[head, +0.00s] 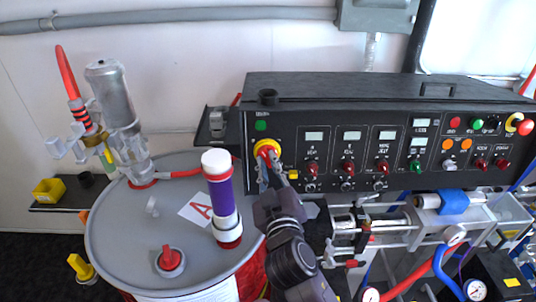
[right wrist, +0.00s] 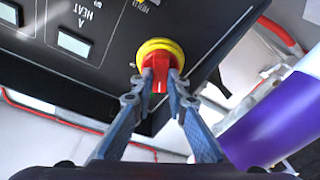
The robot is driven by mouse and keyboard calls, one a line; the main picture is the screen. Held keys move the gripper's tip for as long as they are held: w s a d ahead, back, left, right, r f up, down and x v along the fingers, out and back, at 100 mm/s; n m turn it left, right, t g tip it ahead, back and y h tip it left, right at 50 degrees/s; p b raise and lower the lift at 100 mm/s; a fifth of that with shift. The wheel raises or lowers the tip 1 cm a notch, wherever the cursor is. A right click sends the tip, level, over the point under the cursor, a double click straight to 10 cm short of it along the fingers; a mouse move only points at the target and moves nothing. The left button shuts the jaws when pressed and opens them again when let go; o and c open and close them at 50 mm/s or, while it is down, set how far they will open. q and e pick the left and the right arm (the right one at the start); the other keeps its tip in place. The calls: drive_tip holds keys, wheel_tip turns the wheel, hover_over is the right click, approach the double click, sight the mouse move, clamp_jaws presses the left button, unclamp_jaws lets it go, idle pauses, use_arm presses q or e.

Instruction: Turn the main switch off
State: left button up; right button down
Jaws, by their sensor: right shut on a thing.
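The main switch (head: 266,147) is a red handle on a round yellow plate at the left end of the black control panel (head: 340,118). In the right wrist view the red handle of the main switch (right wrist: 159,72) sits between my fingertips, in front of its yellow plate. My right gripper (head: 268,166) reaches up from below and is shut on this handle, with a finger on each side, as the right wrist view also shows of the gripper (right wrist: 160,82). The fingers hide part of the switch in the head view. My left gripper is not in view.
A grey drum (head: 125,235) stands at the left, with a white and purple cylinder (head: 222,195) upright on its lid, close to my right arm. Several lamps, displays and knobs fill the panel to the right. A metal pump assembly (head: 365,225) lies below the panel.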

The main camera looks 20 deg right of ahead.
drive_tip(key=shift+r+n+y+p, duration=0.15)
drive_tip(key=shift+n+y+p, duration=0.1)
drive_tip(key=shift+n+p, duration=0.6)
drive_tip(key=shift+r+n+y+p, duration=0.1)
drive_tip(key=shift+n+y+p, duration=0.15)
drive_tip(key=shift+n+p, duration=0.6)
drive_tip(key=c, duration=1.9)
unclamp_jaws()
drive_tip(key=shift+w+f, duration=0.1)
drive_tip(key=shift+f, duration=0.1)
drive_tip(key=s+a, duration=0.1)
drive_tip(key=s, duration=1.1)
